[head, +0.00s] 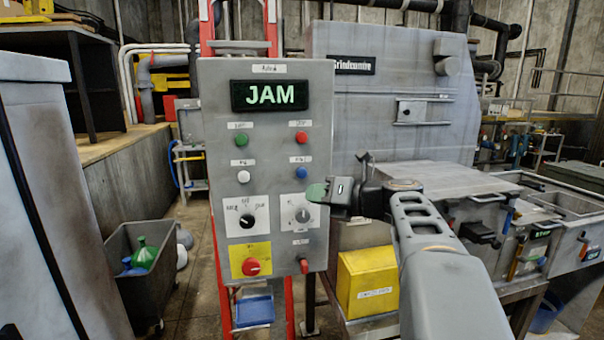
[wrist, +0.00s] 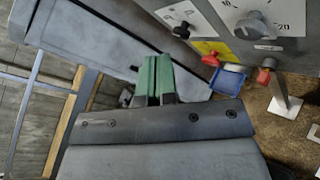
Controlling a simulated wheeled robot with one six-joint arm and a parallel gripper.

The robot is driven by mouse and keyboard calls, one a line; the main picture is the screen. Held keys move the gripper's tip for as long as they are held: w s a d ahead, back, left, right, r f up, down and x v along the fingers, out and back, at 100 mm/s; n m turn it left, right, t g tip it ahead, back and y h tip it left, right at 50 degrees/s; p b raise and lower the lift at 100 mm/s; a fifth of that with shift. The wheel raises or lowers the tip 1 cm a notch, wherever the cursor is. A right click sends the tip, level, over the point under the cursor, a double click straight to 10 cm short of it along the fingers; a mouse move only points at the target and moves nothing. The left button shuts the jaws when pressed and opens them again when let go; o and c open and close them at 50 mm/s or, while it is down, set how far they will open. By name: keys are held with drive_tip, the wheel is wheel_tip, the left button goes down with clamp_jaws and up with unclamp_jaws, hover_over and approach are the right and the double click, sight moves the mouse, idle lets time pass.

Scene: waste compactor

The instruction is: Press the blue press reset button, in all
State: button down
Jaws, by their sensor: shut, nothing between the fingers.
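The grey control panel (head: 215,150) stands upright in the head view, its display (head: 270,95) reading "JAM". The blue button (head: 301,173) sits on its right side, below the red button (head: 301,138) and above the right-hand grey knob. My gripper (head: 318,192) has green fingertips. In the head view it overlaps the panel just below and right of the blue button, over the right knob's plate. In the wrist view the green fingers (wrist: 154,80) are together and empty, and the blue button is not visible. Whether the fingers touch the panel cannot be told.
Green (head: 241,140) and white (head: 242,173) buttons, a black knob (head: 247,220), a red stop button (head: 251,267) on yellow and a red switch (head: 304,266) share the panel. A yellow box (head: 367,282) stands right of it. A grey bin (head: 127,260) stands left.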

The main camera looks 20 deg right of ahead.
sight(302, 173)
drive_tip(key=shift+w, duration=0.1)
drive_tip(key=w+d+p, duration=0.1)
drive_tip(key=w+p, duration=0.2)
drive_tip(key=w, duration=0.5)
drive_tip(key=shift+w+d, duration=0.2)
drive_tip(key=shift+d, duration=0.15)
drive_tip(key=shift+w+p, duration=0.2)
drive_tip(key=shift+p, duration=0.2)
idle(1.9)
drive_tip(key=shift+w+d+p, duration=0.2)
drive_tip(key=shift+w+p, duration=0.45)
drive_tip(key=shift+w, duration=0.05)
idle(0.9)
drive_tip(key=shift+s, duration=0.15)
drive_tip(key=shift+s+a, duration=0.2)
drive_tip(key=shift+s, duration=0.5)
